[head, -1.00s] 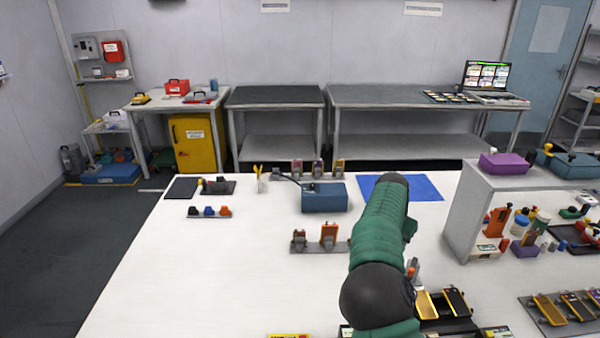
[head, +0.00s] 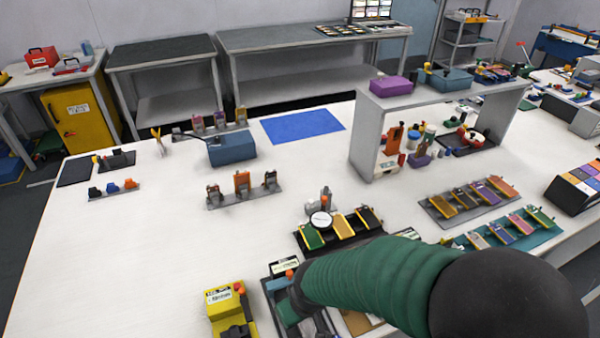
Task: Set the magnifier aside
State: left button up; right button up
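A round white disc with a dark rim, which looks like the magnifier (head: 320,219), rests in the head view over the dark tray (head: 340,243) of green, yellow and black pouch cells. It lies near the tray's left end, partly above the green cell (head: 313,239). A small grey stand with an orange top (head: 326,200) is just behind it. A green-sleeved arm of mine comes in from the lower right, and its far end is over the dark station in front of the tray. No gripper fingers can be made out on it. My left gripper is out of view.
A yellow device (head: 229,309) stands at the front. A blue mat (head: 303,126) lies clear at the back, with a blue box (head: 232,148) to its left. A grey shelf (head: 368,139) stands at right. Cell racks (head: 468,201) lie right of the tray.

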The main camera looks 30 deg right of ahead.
aim_at(321, 220)
jog(key=z, duration=1.2)
